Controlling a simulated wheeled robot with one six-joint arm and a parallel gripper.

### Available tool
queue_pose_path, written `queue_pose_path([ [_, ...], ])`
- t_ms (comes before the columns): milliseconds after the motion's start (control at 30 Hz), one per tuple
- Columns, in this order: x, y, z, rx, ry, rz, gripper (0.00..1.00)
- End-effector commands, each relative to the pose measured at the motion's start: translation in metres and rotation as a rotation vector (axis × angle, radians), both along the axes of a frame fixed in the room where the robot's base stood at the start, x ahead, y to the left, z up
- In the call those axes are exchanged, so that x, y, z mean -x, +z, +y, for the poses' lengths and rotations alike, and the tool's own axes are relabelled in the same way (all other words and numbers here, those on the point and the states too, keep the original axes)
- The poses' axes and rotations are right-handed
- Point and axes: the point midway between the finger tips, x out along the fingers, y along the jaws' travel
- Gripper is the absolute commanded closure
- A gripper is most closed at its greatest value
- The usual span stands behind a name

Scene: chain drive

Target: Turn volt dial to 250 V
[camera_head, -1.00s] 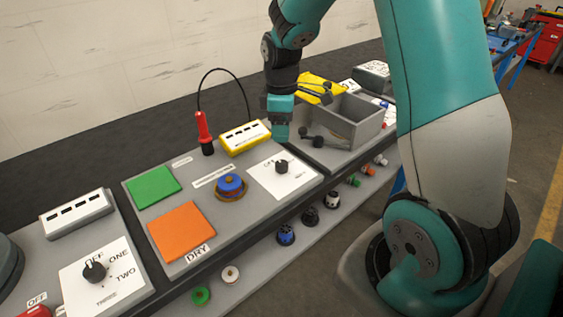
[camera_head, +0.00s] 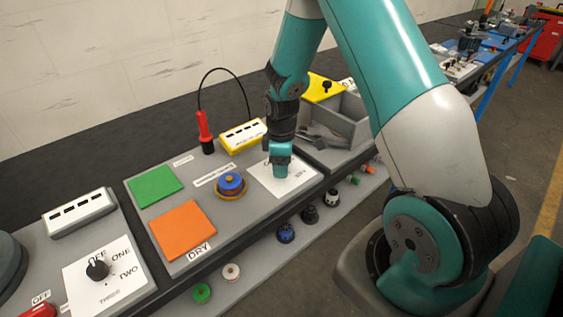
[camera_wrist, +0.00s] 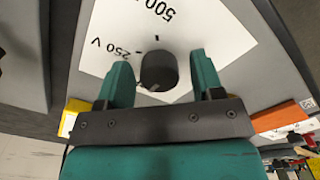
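The volt dial (camera_wrist: 158,72) is a round black knob on a white plate (camera_wrist: 215,25); the printed marks "250 V" and "500" show beside it in the wrist view. My gripper (camera_wrist: 162,76) is open, with one teal finger on each side of the knob and a gap to each finger. Where the knob points is hard to tell. In the head view my gripper (camera_head: 281,168) is down over the white plate (camera_head: 305,178) and hides the dial.
A blue round button (camera_head: 231,184), green pad (camera_head: 154,186) and orange pad (camera_head: 182,230) lie left of the plate. A yellow terminal block (camera_head: 242,135) and a grey bin (camera_head: 345,125) stand behind it. Another dial (camera_head: 97,269) with OFF, ONE, TWO, THREE is at lower left.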

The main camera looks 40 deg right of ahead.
Motion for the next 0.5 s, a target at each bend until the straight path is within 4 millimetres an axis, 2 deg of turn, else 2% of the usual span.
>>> queue_pose_path([
  [33, -0.0001, 0.0002, -0.0001, 0.000, 0.000, 0.000, 0.51],
  [200, -0.0001, 0.0003, 0.0001, 0.000, 0.000, 0.000, 0.87],
  [500, 0.0001, 0.0005, 0.0002, -0.001, -0.029, 0.001, 0.87],
])
